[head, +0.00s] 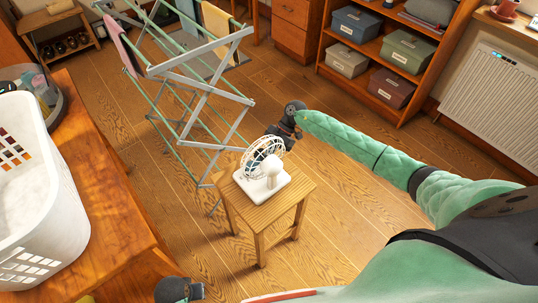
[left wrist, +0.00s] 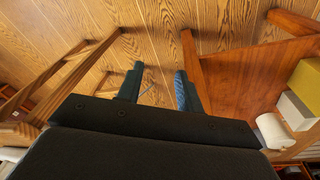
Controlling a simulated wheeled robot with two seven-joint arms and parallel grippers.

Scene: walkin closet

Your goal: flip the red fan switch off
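A small white fan (head: 264,168) stands upright on a square wooden stool (head: 236,189) in the middle of the head view. Its round cage faces away from me, and its base is white. No red switch can be made out on it. My right gripper (head: 279,133), dark and small, is just behind the fan's cage; whether it touches the fan, or is open or shut, cannot be told. In the left wrist view, my left gripper (left wrist: 160,88) has its two fingers apart, with nothing between them, above the wood floor.
A drying rack (head: 190,95) with cloths stands behind the stool to the left. A white laundry basket (head: 40,200) sits on a wooden surface at left. Shelves with storage boxes (head: 391,87) and a radiator (head: 492,90) are at back right. Floor right of the stool is clear.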

